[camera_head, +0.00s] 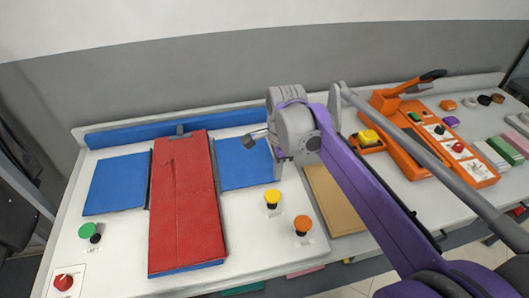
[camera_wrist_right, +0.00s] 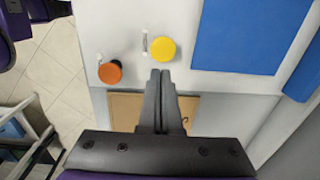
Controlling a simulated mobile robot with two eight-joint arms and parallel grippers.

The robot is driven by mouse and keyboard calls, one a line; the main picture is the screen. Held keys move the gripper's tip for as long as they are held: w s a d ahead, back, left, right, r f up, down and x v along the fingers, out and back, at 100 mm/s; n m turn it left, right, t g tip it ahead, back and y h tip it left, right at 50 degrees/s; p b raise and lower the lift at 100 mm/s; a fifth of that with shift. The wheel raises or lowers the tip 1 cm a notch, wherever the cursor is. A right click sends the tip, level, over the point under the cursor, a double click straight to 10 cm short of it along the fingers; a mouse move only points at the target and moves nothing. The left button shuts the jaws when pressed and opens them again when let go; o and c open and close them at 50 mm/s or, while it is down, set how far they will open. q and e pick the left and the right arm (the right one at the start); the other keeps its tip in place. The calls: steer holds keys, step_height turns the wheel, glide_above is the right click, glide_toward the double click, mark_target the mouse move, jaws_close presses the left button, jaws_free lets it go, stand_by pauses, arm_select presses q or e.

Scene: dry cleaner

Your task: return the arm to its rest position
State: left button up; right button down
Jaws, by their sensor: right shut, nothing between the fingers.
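My right arm comes in from the lower right of the head view, a purple and grey arm reaching over the table. My right gripper (camera_head: 252,138) is at its far end, above the right blue pad. In the right wrist view the two dark fingers of the gripper (camera_wrist_right: 160,74) are together, with nothing between them. They point toward the yellow button (camera_wrist_right: 162,49) and are over the table's edge area in that picture. My left gripper is in neither view.
The white table holds a red folded cloth (camera_head: 186,210), blue pads (camera_head: 116,184), a yellow button (camera_head: 272,197), an orange button (camera_head: 302,224) and a green button (camera_head: 87,230). A brown board (camera_head: 334,205) lies beneath my arm.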

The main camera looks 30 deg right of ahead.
steer(key=s+a+f+n+t, duration=0.1)
steer(key=s+a+f+n, duration=0.1)
steer(key=n, duration=0.4)
steer(key=s+a+f+n+t, duration=0.2)
steer(key=s+a+f+n, duration=0.1)
steer(key=s+n, duration=0.4)
steer(key=s+a+f+n+t, duration=0.1)
steer(key=s+a+f+n, duration=0.2)
steer(key=s+f+n, duration=0.2)
steer(key=shift+s+a+f+n+t, duration=0.1)
steer(key=shift+n+t, duration=0.2)
steer(key=shift+n, duration=0.5)
steer(key=shift+s+a+f+n, duration=0.15)
steer(key=shift+s+f+n, duration=0.15)
steer(key=shift+n, duration=0.2)
